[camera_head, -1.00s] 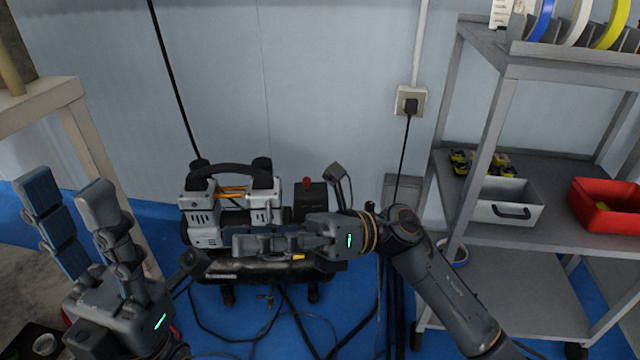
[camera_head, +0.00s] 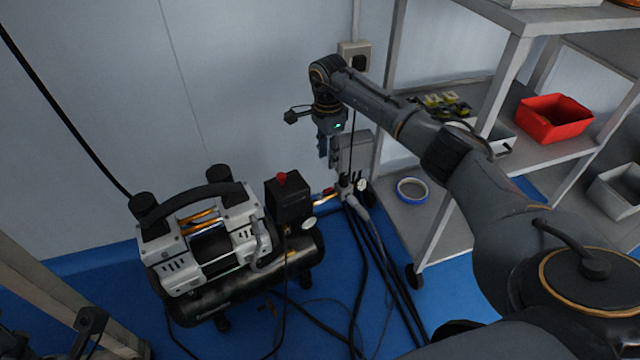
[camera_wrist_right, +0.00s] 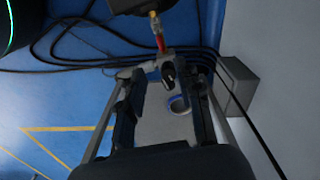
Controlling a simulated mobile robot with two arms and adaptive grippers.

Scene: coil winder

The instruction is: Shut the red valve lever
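The red valve lever (camera_wrist_right: 160,43) shows in the right wrist view beside a brass fitting (camera_wrist_right: 154,20), just beyond the fingertips. In the head view, a small red and brass part (camera_head: 326,194) sits to the right of the compressor (camera_head: 205,250), below my right gripper (camera_head: 323,145). The right gripper points down; in the right wrist view its fingers (camera_wrist_right: 161,88) are apart with nothing held. A black-tipped fitting (camera_wrist_right: 168,72) shows between them, and I cannot tell its depth. Only a dark part of my left gripper (camera_head: 90,322) shows at the lower left.
Black hoses (camera_head: 365,265) run across the blue floor below the fitting. A grey shelf rack (camera_head: 440,225) stands close on the right, with a blue-rimmed roll (camera_head: 411,190) on its lower shelf. A grey box (camera_head: 352,150) is behind the gripper.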

